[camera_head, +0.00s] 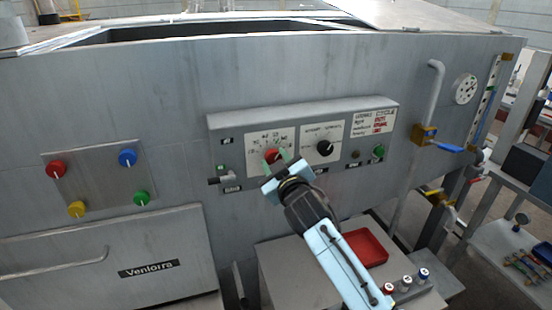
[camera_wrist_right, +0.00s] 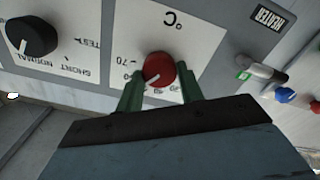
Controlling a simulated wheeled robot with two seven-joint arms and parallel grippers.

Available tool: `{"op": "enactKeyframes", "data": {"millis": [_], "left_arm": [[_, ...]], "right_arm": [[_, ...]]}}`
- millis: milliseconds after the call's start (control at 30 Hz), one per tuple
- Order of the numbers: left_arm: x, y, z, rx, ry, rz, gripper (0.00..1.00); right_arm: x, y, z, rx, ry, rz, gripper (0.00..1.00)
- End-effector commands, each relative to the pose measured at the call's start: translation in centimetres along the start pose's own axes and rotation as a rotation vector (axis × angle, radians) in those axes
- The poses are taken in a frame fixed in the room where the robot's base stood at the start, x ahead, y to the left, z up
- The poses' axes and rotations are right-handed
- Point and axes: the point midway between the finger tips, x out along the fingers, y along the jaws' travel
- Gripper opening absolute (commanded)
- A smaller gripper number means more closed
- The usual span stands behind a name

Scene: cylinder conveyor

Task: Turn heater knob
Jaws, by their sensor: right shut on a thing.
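The red heater knob (camera_head: 272,155) sits on a white °C dial plate (camera_head: 259,136) on the grey control box. In the right wrist view the knob (camera_wrist_right: 159,70) carries a white pointer line, and a "HEATER" label (camera_wrist_right: 267,17) shows beside the plate. My right gripper (camera_head: 276,161) reaches up to the knob from below. Its two green fingers (camera_wrist_right: 158,92) stand on either side of the knob and are shut on it. My left gripper is not in view.
A black knob (camera_head: 324,148) is right of the heater knob, with a green knob (camera_head: 378,151) farther right. A small lever switch (camera_head: 220,180) is at left. A red tray (camera_head: 366,248) and several small knobs lie below, near my right arm.

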Motion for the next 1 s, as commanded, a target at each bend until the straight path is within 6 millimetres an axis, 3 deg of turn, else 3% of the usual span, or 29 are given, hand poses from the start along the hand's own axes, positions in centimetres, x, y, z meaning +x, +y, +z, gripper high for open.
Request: {"op": "enactKeyframes", "data": {"millis": [733, 767, 900, 1000], "left_arm": [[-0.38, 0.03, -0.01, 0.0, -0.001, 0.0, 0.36], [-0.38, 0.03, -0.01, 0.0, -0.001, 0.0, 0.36], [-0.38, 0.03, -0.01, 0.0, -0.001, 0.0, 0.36], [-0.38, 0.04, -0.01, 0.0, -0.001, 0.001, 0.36]], "right_arm": [[0.0, -0.05, 0.04, -0.097, 0.0, 0.0, 0.14], [0.0, -0.04, 0.04, -0.097, 0.0, 0.0, 0.38], [0.0, -0.04, 0.04, -0.096, 0.0, 0.0, 0.57], [0.0, -0.04, 0.03, -0.096, 0.0, 0.0, 0.59]]}}
